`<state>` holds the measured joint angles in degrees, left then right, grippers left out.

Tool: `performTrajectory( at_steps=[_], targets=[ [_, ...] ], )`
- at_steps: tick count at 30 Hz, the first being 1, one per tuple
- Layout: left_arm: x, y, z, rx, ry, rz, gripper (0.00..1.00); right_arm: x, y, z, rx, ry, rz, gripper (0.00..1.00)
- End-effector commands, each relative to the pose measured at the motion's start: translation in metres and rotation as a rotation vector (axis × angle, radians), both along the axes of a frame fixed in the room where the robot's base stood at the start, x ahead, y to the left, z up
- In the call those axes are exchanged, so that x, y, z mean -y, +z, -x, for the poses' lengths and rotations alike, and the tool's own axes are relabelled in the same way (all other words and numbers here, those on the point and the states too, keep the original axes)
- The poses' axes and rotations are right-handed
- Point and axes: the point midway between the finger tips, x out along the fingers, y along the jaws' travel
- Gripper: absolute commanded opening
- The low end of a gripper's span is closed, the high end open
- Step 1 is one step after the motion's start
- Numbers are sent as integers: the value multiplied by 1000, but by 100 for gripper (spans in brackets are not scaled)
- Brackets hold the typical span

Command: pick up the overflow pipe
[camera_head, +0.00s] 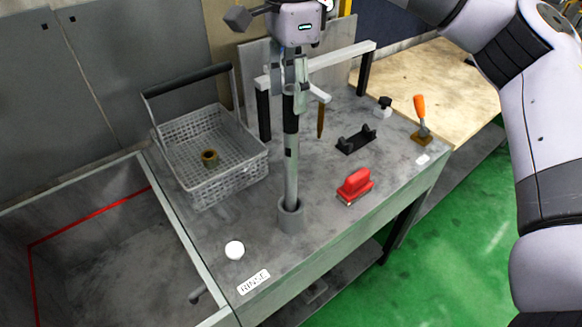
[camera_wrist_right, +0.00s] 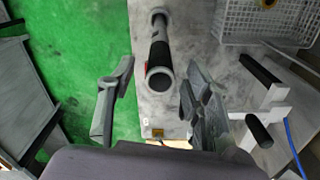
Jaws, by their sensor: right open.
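The overflow pipe (camera_head: 291,172) is a grey tube with a black band near its top. It stands upright in a grey round socket (camera_head: 291,216) on the bench. My right gripper (camera_head: 291,92) points down at the pipe's top end, its fingers overlapping the black band in the head view. In the right wrist view the pipe (camera_wrist_right: 160,60) shows its open end in the gap between the spread fingers of the right gripper (camera_wrist_right: 158,70). The gripper is open and holds nothing. I cannot tell whether a finger touches the pipe. My left gripper is out of view.
A wire basket (camera_head: 225,175) with a black handle and a brass ring (camera_head: 209,156) stands left of the pipe. A red tool (camera_head: 355,184), a black holder (camera_head: 355,140) and an orange-handled tool (camera_head: 421,112) are right. A white round cap (camera_head: 234,250) lies in front.

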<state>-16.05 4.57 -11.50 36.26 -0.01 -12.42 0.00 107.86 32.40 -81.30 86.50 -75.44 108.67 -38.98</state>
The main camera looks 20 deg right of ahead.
Motion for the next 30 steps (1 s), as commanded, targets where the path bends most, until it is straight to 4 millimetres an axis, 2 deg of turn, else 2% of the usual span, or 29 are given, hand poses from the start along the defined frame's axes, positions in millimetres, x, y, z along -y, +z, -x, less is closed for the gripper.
performTrajectory(
  at_steps=[4,9,17,30],
  targets=[
    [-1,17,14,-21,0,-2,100,0,-20,2,-7,1,3,46],
    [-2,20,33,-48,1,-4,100,0,-41,2,-4,-2,0,46],
    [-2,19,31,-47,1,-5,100,-1,-45,2,-1,-1,-1,46],
    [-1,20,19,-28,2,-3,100,-1,-44,1,-1,-1,-1,16]
  ],
)
